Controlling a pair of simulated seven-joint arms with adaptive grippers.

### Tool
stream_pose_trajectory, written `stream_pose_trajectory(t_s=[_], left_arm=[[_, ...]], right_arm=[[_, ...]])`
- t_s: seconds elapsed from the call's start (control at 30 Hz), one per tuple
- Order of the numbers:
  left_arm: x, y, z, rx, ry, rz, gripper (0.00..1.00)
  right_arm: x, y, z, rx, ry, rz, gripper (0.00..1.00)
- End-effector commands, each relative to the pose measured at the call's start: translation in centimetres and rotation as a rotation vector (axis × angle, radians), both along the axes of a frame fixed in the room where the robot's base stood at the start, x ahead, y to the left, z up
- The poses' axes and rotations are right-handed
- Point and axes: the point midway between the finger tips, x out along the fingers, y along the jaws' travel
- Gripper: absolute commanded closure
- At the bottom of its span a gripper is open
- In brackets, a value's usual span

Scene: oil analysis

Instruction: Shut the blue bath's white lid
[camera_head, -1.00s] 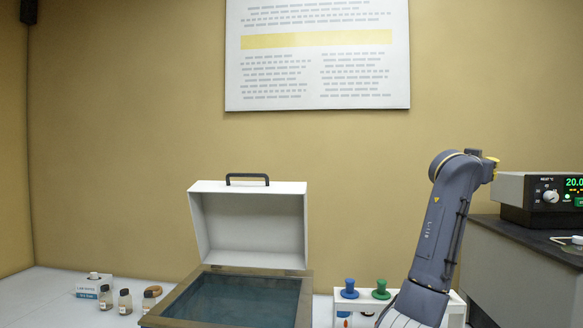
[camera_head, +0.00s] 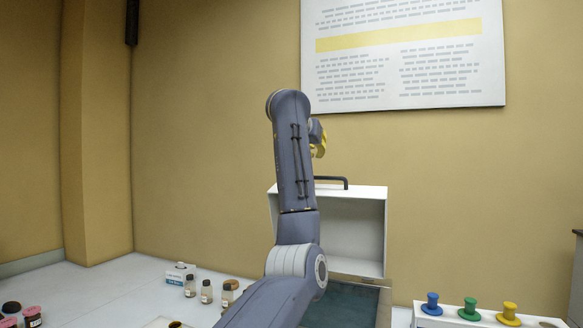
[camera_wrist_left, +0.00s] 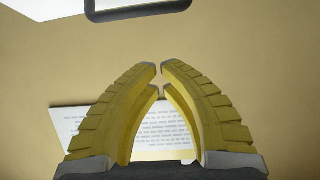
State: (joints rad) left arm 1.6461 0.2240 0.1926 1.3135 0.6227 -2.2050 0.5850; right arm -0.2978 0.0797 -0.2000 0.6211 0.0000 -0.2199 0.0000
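The white lid (camera_head: 358,228) stands open and upright at the back edge of the bath, its hollow inside facing me. Its dark handle (camera_head: 332,180) is on the top edge. The bath (camera_head: 345,305) holds dark blue liquid, partly hidden by my left arm. My left gripper (camera_head: 319,152) is just above the handle and looks apart from it. In the left wrist view its yellow fingers (camera_wrist_left: 160,68) have tips nearly together with nothing between them. The handle (camera_wrist_left: 140,12) and a corner of the lid (camera_wrist_left: 35,6) show at that view's top. My right gripper is out of view.
Small bottles (camera_head: 206,291) and a white box (camera_head: 180,273) stand left of the bath. Red-capped and dark-capped jars (camera_head: 32,316) are at the far left. A white rack (camera_head: 455,318) with blue, green and yellow knobs stands at right. Wall space above the lid is free.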

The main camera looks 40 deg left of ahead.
Motion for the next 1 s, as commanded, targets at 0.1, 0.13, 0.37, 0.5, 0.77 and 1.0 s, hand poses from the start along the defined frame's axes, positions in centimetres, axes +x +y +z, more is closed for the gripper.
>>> stream_pose_trajectory(t_s=[0.1, 0.13, 0.37, 0.5, 0.77, 1.0], left_arm=[[0.5, 0.3, -0.3, -0.002, 0.007, 0.001, 1.0], [0.7, 0.3, -0.4, -0.002, 0.007, 0.001, 1.0], [3.8, 1.4, -1.9, -0.001, 0.009, 0.004, 1.0], [5.6, 1.8, -2.7, -0.002, 0.008, 0.002, 1.0], [8.0, 2.5, -3.6, -0.001, 0.006, 0.002, 1.0], [8.0, 2.5, -4.4, 0.0, 0.004, 0.001, 1.0]], right_arm=[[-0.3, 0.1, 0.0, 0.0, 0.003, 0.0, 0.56], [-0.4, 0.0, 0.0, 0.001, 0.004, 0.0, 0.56], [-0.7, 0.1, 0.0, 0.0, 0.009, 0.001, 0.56], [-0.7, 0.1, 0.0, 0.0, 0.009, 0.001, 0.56], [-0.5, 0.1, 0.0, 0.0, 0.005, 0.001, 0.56], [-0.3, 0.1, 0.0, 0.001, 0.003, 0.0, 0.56]])
